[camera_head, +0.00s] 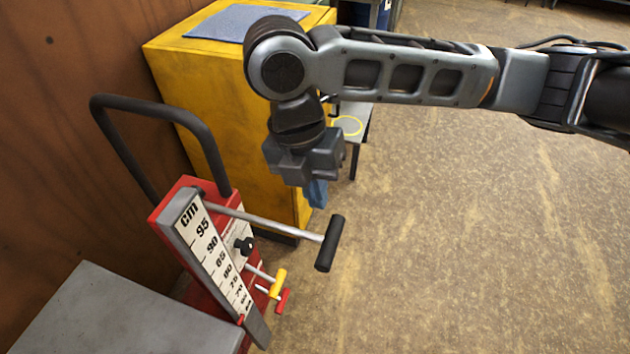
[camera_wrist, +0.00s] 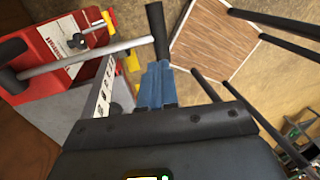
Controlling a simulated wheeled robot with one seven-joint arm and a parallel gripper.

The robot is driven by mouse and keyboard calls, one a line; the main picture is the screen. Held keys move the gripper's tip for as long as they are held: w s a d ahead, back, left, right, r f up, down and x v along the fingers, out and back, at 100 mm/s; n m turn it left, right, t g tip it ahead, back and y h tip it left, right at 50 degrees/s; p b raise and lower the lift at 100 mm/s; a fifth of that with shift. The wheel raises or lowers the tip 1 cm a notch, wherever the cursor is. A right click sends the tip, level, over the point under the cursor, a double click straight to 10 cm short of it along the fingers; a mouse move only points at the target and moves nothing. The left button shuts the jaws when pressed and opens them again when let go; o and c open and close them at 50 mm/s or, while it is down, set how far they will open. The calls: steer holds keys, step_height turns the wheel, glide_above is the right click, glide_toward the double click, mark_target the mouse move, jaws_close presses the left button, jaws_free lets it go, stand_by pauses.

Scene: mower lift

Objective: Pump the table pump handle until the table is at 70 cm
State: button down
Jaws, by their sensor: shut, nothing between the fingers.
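The table pump handle is a silver rod with a black crossbar grip (camera_head: 330,243), sticking out to the right from the red lift column (camera_head: 170,208). In the wrist view its black grip (camera_wrist: 157,32) is just beyond my fingertips. My gripper (camera_head: 316,193) has blue fingers, is shut and empty, and hangs above the rod and grip, apparently apart from them. A cm scale (camera_head: 215,252) runs down the column, from 95 at the top to lower numbers. A small red mark (camera_head: 240,320) shows near its low end; the exact reading is unclear. The grey table (camera_head: 120,318) is at lower left.
A yellow lever (camera_head: 277,283) and a red lever (camera_head: 283,301) sit below the pump rod, near a black knob (camera_head: 244,245). A black frame bar (camera_head: 160,108) rises behind the column. A yellow cabinet (camera_head: 200,90) stands behind. The floor at right is clear.

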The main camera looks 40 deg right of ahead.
mark_target(329, 239)
steer(key=f, duration=0.3)
steer(key=s+f, duration=0.1)
steer(key=f, duration=0.2)
steer(key=d+f, duration=0.1)
steer(key=f, duration=0.2)
steer(key=shift+s+f+p, duration=0.25)
steer(key=shift+f+p, duration=0.05)
steer(key=shift+f, duration=0.05)
